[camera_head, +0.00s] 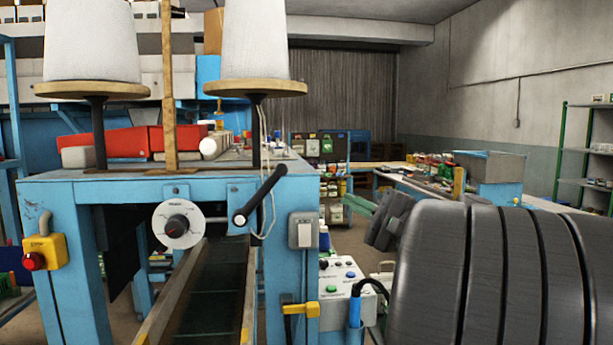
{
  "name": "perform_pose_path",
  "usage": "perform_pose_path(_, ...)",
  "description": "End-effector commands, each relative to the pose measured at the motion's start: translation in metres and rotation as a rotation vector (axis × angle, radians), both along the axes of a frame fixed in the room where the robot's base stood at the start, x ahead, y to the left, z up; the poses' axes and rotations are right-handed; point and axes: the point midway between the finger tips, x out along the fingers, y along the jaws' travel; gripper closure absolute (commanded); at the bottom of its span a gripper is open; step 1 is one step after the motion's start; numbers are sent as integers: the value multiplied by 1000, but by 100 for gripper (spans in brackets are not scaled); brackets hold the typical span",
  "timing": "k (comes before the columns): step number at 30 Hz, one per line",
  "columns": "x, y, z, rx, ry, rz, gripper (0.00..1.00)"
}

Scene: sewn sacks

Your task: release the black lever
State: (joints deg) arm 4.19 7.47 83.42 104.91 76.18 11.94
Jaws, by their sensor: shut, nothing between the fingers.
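The black lever (262,194) is on the front of the blue machine frame (140,190), right of a round white dial (177,224). It slants from a round pivot at its lower left up to a tip at its upper right. My gripper (360,205) is to the right of the lever, clear of it in the picture, with its fingers pointing left. It is shut and empty. My dark arm fills the lower right and hides what is behind it.
Below are a button panel (345,290) and a yellow latch (300,309). A red-button yellow box (43,252) is at left. Two large white thread cones (92,42) stand above.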

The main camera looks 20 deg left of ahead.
Motion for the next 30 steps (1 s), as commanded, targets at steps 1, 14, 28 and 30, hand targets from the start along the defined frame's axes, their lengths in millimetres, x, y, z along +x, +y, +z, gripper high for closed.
perform_pose_path(1,0,0,0,0,0,0,100)
perform_pose_path(14,1,2,1,0,0,1,100)
perform_pose_path(28,23,70,21,0,2,5,100)
perform_pose_path(30,27,83,26,0,1,6,100)
